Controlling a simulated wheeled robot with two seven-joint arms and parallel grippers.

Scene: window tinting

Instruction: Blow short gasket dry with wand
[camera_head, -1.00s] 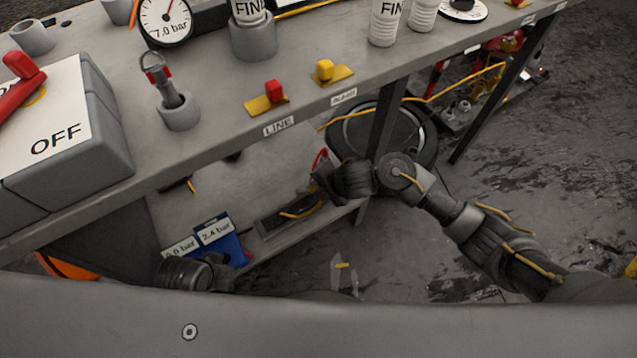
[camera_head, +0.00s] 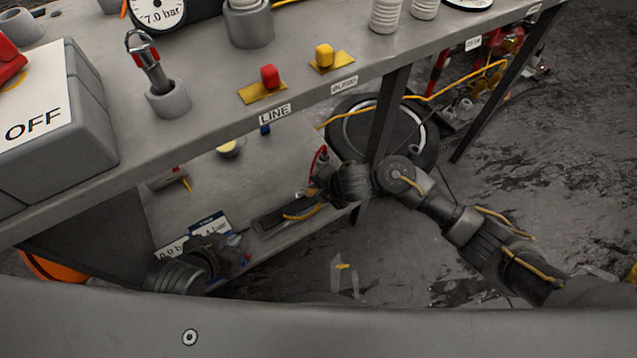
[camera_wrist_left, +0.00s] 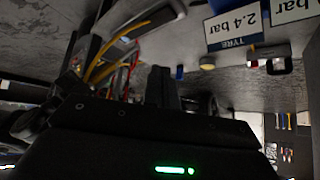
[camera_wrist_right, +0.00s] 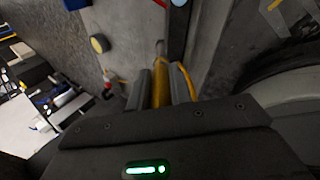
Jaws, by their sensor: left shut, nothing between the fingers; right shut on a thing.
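My right gripper (camera_head: 322,186) is at the front of the lower shelf under the bench. In the right wrist view its fingers (camera_wrist_right: 160,92) are shut on a slim yellow-brass piece (camera_wrist_right: 160,78), apparently the wand, with a yellow hose beside it. My left gripper (camera_head: 226,250) is low at the left, in front of the pressure cards (camera_head: 209,224). In the left wrist view its fingers (camera_wrist_left: 165,88) are shut and empty, near the "2.4 bar" tyre card (camera_wrist_left: 234,25). I cannot make out the short gasket in any view.
The bench top (camera_head: 215,95) carries a grey OFF box (camera_head: 70,120), a socketed tool (camera_head: 150,65), a red knob (camera_head: 269,76) and a yellow knob (camera_head: 324,55). A bench leg (camera_head: 388,115) and a round reel (camera_head: 415,130) stand close to my right arm. Open floor lies at right.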

